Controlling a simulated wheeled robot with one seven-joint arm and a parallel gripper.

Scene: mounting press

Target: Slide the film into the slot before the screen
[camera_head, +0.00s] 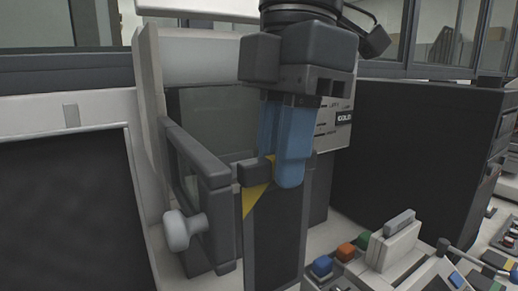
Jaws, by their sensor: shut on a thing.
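My gripper (280,160), with blue fingers pointing down, is in the middle of the view, in front of a pale machine. It is shut on the film, which is mostly hidden by the fingers. A yellow corner (254,200), apparently of the film, shows just below and left of the fingertips, against a dark upright panel (276,235). The screen appears to be the dull grey-green pane (215,122) inside the machine, behind and left of the gripper. The slot cannot be made out, and I cannot tell whether the film touches it.
A grey hinged frame with a pale round knob (184,230) stands just left of the gripper. A large dark box (410,160) stands at right. A control panel with coloured buttons (345,252) and a lever sits at lower right. A dark panel (70,215) fills the left.

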